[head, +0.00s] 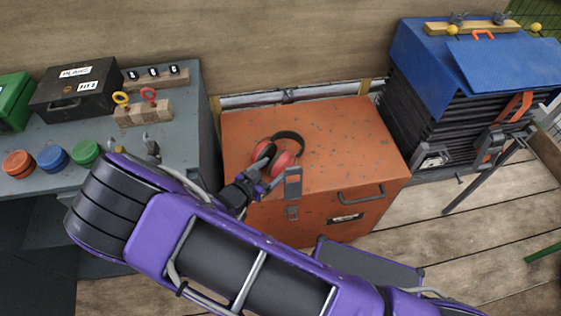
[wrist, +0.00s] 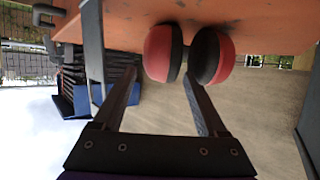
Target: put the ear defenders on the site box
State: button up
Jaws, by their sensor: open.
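The ear defenders (head: 283,152), with red cups and a black headband, lie on the lid of the orange site box (head: 345,150), towards its left front part. My gripper (head: 268,179) is open at the front left edge of the box, right beside the cups. In the wrist view the ear defenders (wrist: 188,54) show against the orange box (wrist: 270,22), just beyond the open fingers (wrist: 160,77). Nothing is gripped. Whether a finger touches a cup cannot be told. My arm hides part of the box's lower front.
A grey bench (head: 190,125) at left holds a black case (head: 75,88), a green case (head: 14,102), coloured discs and wooden racks. A stack of dark tiles with a blue cover (head: 425,70) stands at right. The rest of the lid is clear.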

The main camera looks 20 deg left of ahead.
jog(key=v, duration=0.6)
jog(key=shift+s, duration=0.35)
jog(key=shift+a+r, duration=0.1)
jog(key=shift+a, duration=0.05)
